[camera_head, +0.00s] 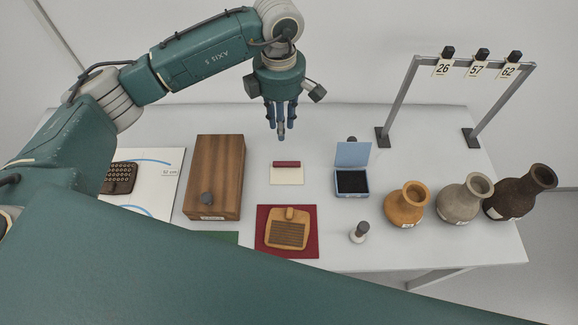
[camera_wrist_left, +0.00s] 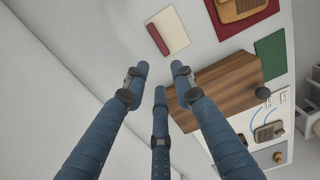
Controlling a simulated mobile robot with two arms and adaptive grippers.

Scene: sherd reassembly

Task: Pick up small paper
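The small paper (camera_head: 287,180) is a cream sheet with a dark red strip along its far edge. It lies flat on the white table, right of the wooden box. In the left wrist view the paper (camera_wrist_left: 173,30) shows at the top, beyond the fingertips. My left gripper (camera_head: 281,125) points down above the table, behind the paper and apart from it. In the left wrist view its three blue fingers (camera_wrist_left: 160,76) are spread with nothing between them. My right gripper is not in view.
A wooden box (camera_head: 223,170) stands left of the paper. A red mat (camera_head: 270,247) with a tan grooved block lies in front. A blue-lidded box (camera_head: 352,155) and several vases, one of them orange (camera_head: 406,206), stand right. A tag frame (camera_head: 400,95) rises at back right.

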